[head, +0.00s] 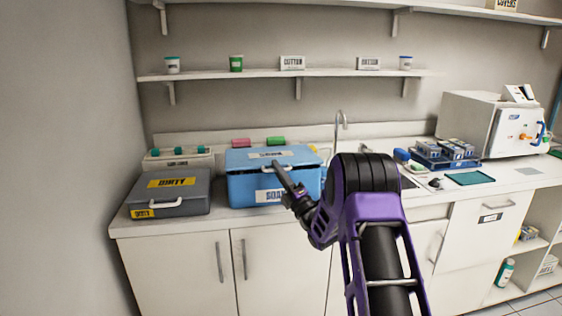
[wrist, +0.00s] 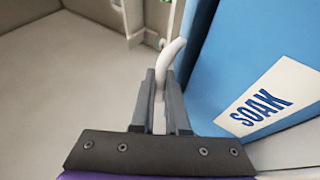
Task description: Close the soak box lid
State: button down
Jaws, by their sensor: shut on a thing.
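The blue soak box (head: 242,190) stands on the counter, with a white SOAK label on its front. In the wrist view my gripper (wrist: 160,85) is shut on a white curved handle (wrist: 170,55), beside the blue box front (wrist: 222,65). The fingers hide part of the handle.
A grey DIRTY box (head: 190,193) stands just left of the soak box. A white rack (head: 180,163) and pink and green items are behind. A faucet (head: 338,127) and a blue tray of boxes (head: 432,164) are to the right. A shelf (head: 270,73) hangs above.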

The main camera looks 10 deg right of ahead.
jog(key=shift+a+f, duration=0.1)
jog(key=shift+f, duration=1.2)
jog(key=c, duration=1.2)
grip_release()
jog(key=shift+y, duration=0.3)
jog(key=v, duration=1.1)
jog(key=r+v, duration=0.1)
jog(key=v, duration=0.4)
jog(key=shift+s+d+f, duration=0.1)
jog(key=shift+s+d, duration=0.2)
jog(key=shift+s, duration=0.25)
